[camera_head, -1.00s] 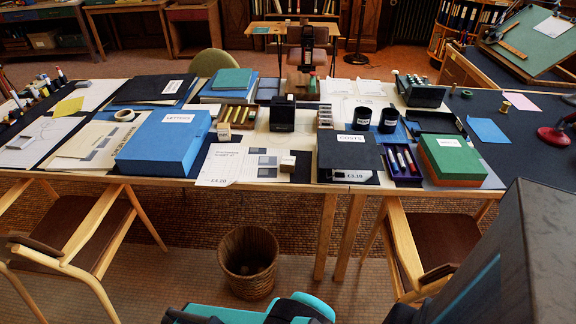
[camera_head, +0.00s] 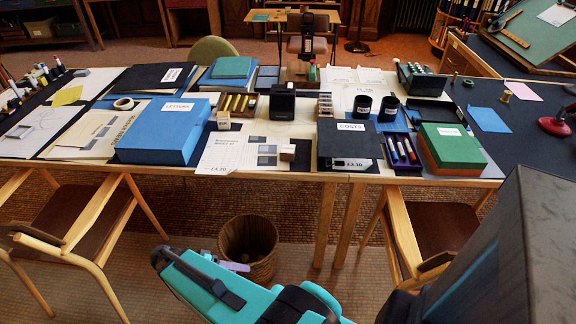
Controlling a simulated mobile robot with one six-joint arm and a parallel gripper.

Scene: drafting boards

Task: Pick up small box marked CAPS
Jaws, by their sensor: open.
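A small tan box (camera_head: 223,120) with a pale label stands on the long table, just right of the blue LETTERS box. Its label is too small to read. A second small box (camera_head: 288,152) stands on the printed sheet to its right, and no marking on it is readable. I cannot tell which is marked CAPS. My teal arm crosses the bottom of the view, below and in front of the table. A small lilac-grey part shows behind it, but no gripper fingers can be made out.
The blue LETTERS box (camera_head: 163,130), black COSTS box (camera_head: 349,140), green box (camera_head: 450,148) and pen tray (camera_head: 402,152) crowd the table. A black stand (camera_head: 282,104) rises behind the small boxes. Chairs (camera_head: 85,235) and a wastebasket (camera_head: 249,245) stand in front.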

